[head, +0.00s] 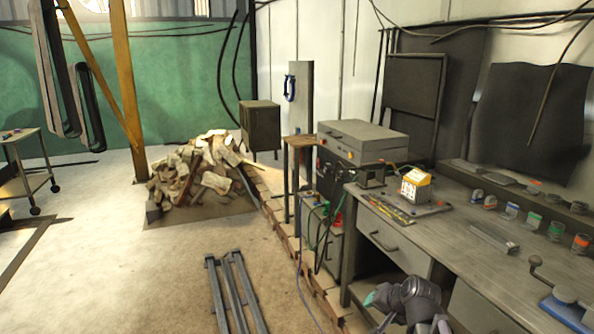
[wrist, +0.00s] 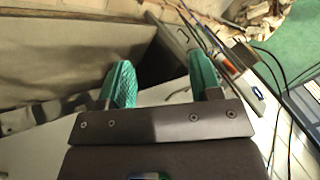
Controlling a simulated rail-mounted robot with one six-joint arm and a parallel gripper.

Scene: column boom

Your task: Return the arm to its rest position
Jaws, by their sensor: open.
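My gripper (head: 372,302) is low in the head view, in front of the workbench (head: 455,215) drawers and below the bench top's front edge. One green fingertip shows there, pointing left, with my dark wrist behind it. In the wrist view my gripper (wrist: 162,78) shows two green ribbed fingers set well apart. They are open, with nothing between them. The rest of my arm is mostly out of the head view.
Cables hang by the bench's left end. Metal rails (head: 235,292) lie on the floor. A rubble pile (head: 200,172) stands farther back.

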